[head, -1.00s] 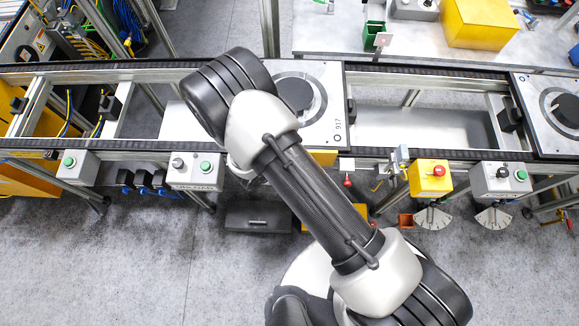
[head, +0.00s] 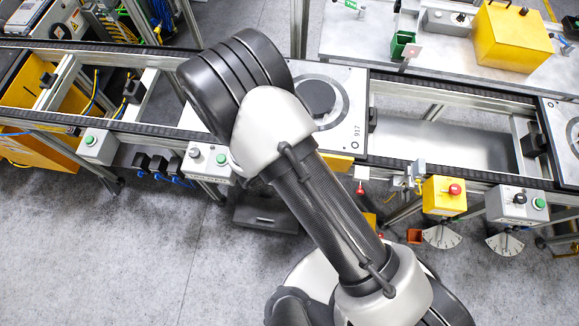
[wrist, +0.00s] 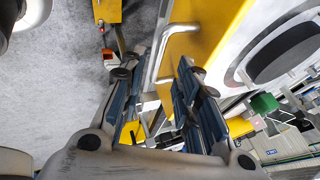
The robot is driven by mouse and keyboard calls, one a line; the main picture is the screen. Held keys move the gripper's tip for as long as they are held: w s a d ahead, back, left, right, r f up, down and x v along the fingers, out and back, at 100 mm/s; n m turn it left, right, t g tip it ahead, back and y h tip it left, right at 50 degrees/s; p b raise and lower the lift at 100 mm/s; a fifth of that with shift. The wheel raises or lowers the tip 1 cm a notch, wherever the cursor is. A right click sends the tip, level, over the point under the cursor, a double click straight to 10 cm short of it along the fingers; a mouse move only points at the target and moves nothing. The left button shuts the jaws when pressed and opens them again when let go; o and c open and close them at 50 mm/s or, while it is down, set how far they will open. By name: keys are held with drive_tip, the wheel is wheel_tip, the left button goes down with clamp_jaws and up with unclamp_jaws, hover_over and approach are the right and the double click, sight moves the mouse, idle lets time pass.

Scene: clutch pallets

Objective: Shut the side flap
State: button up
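The side flap appears to be the yellow panel (wrist: 208,32) in the wrist view, with a bent metal bar handle (wrist: 163,48) on its left side. My gripper (wrist: 155,70) is open, with its two dark blue-padded fingers on either side of the handle. I cannot tell whether either finger touches it. In the head view my arm hides the gripper and most of this area. A yellow edge (head: 338,163) shows below the pallet marked 917 (head: 352,97); I cannot tell how far the flap stands open.
The conveyor rail (head: 440,165) runs across the head view. Along its front are a yellow box with a red button (head: 443,196), grey button boxes (head: 513,205) and a small red knob (head: 360,189). A dark case (head: 266,215) lies below. The floor in front (head: 90,250) is clear.

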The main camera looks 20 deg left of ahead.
drive_tip(key=v, duration=0.5)
drive_tip(key=shift+s+r, duration=0.25)
drive_tip(key=shift+r, duration=0.1)
drive_tip(key=w+d+r+m+g+b, duration=0.1)
drive_tip(key=w+d+r+m+b, duration=0.3)
drive_tip(key=d+r+m, duration=0.7)
drive_tip(key=w+d+r+m+g+b, duration=0.1)
drive_tip(key=w+d+r+m+b, duration=0.35)
drive_tip(key=m, duration=1.15)
drive_tip(key=s+d+r+m+y+b, duration=0.1)
drive_tip(key=s+d+m, duration=0.3)
drive_tip(key=m, duration=0.5)
drive_tip(key=s+d+r+m+y+b, duration=0.1)
drive_tip(key=s+d+m+b, duration=0.3)
drive_tip(key=m, duration=0.6)
drive_tip(key=s+d+r+m+t+y+b, duration=0.1)
drive_tip(key=s+d+r+m+b, duration=0.1)
drive_tip(key=s+m, duration=0.4)
drive_tip(key=d+m+b, duration=0.1)
drive_tip(key=d+m, duration=0.1)
drive_tip(key=m, duration=0.1)
drive_tip(key=shift+s+r+m, duration=0.25)
drive_tip(key=shift+s+m, duration=0.05)
